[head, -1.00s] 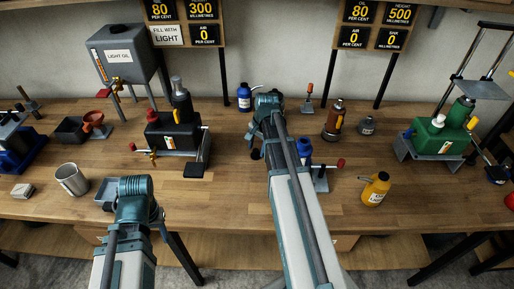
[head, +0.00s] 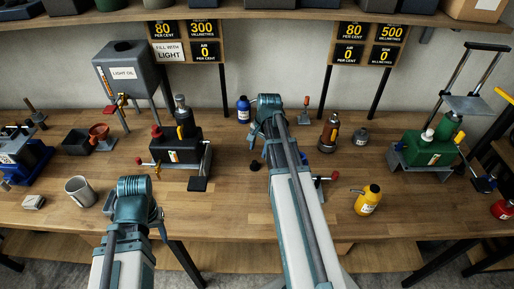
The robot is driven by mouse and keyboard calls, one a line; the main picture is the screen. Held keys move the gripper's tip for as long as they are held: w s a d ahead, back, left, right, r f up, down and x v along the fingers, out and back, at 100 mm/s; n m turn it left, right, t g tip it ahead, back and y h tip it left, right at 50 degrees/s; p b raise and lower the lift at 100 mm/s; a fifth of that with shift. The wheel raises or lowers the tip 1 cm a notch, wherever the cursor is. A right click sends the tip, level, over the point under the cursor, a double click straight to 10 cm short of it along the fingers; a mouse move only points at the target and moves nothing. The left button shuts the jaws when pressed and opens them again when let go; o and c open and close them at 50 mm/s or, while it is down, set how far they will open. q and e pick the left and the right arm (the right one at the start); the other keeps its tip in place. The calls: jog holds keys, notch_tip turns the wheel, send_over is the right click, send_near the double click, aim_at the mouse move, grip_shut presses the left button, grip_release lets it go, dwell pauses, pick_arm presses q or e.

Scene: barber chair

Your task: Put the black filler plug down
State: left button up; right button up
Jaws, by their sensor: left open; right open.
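A small black knob-like piece (head: 255,165), which looks like the black filler plug, stands on the bench just left of my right arm. My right gripper (head: 253,140) is mostly hidden behind its own arm; a part of it shows above the black piece, apart from it in the picture. It is open. My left gripper (head: 158,222) is largely covered by its own arm near the bench's front edge, and it is open. The black pump unit (head: 180,145), with a red knob and a dark bottle on top, stands left of the plug.
A blue bottle (head: 243,110), a brown bottle (head: 329,132) and a yellow oil can (head: 368,200) stand around my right arm. A green unit (head: 428,148) is at right.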

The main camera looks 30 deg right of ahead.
jog(key=r+p, duration=0.2)
jog(key=r, duration=0.1)
jog(key=r+p, duration=0.1)
jog(key=shift+s+d+r+p, duration=0.15)
jog(key=shift+s+r+p, duration=0.15)
jog(key=shift+s+r, duration=0.1)
